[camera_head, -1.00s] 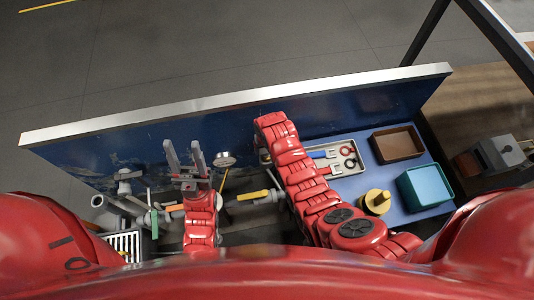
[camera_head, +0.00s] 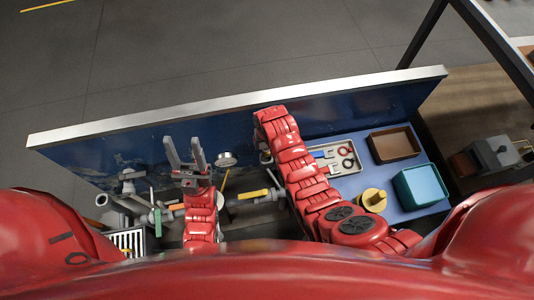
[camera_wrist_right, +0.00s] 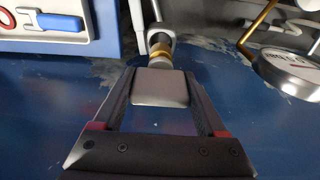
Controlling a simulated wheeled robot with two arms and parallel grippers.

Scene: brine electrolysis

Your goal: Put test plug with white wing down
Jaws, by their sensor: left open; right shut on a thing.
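The test plug with white wing shows in the right wrist view: a pale, flat wing (camera_wrist_right: 160,87) with a brass-coloured band (camera_wrist_right: 160,52) and a grey body beyond it. My right gripper (camera_wrist_right: 160,78) is shut on the wing, one dark finger on each side. The plug's far end meets or overlaps a grey round part, and I cannot tell if they touch. In the head view my right arm hides its gripper and the plug. My left gripper (camera_head: 184,152) is open and empty, pointing up over the pipework at the left.
A pale tray (camera_head: 345,168) holds tools and rings on the blue mat (camera_head: 395,205). A brown bin (camera_head: 395,144), a teal bin (camera_head: 421,186) and a yellow knobbed part (camera_head: 373,200) stand nearby. A round gauge (camera_wrist_right: 291,70) is close right of the plug.

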